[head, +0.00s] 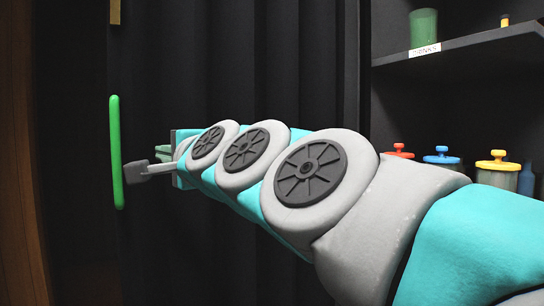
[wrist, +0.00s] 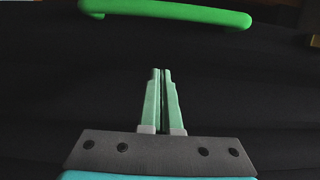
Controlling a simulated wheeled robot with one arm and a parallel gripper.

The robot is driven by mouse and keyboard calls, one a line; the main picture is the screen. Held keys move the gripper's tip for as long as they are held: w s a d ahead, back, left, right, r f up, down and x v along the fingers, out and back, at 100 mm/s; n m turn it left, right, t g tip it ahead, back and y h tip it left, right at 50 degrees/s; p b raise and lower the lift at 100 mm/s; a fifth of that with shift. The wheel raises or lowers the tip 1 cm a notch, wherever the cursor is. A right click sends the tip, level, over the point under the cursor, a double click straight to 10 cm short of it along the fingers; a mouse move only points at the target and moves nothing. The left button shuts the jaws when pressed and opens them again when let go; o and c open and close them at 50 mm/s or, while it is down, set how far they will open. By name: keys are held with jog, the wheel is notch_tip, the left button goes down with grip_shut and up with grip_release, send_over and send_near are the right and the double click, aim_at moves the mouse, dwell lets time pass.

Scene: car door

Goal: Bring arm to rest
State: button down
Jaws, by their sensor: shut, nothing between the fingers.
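My arm stretches from the lower right toward the left in the head view. My gripper (wrist: 161,72) is shut and empty in the wrist view, its two pale green fingers together. In the head view the fingers are mostly hidden behind the wrist. A green bar handle (wrist: 165,12) lies beyond the fingertips in the wrist view, with a dark gap between. In the head view the handle (head: 116,152) stands upright, left of the arm's end.
A dark pleated curtain-like surface (head: 230,60) fills the middle. At the right, a dark shelf (head: 470,45) holds a green glass (head: 423,28). Below it stand jars with red (head: 398,151), blue (head: 441,157) and yellow (head: 498,160) lids, partly behind my arm. A brown surface (head: 18,160) is at far left.

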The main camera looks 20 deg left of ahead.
jog(key=v, duration=0.6)
jog(key=w+d+f+n+g+h, duration=0.15)
jog(key=d+f+h, duration=0.35)
jog(key=d+f, duration=0.9)
jog(key=w+d+f+n+g+h, duration=0.1)
jog(key=d+f+n+g+h, duration=0.3)
jog(key=d+f, duration=1)
jog(key=s+d+f+g+h, duration=0.4)
jog(key=s+d+f+h, duration=0.3)
jog(key=s+d+f, duration=1.1)
notch_tip(320, 180, down, 2)
jog(key=shift+s+d+f, duration=0.1)
jog(key=shift+s+d, duration=0.2)
jog(key=shift+d, duration=0.2)
jog(key=shift+a+g, duration=0.1)
jog(key=shift+g, duration=0.15)
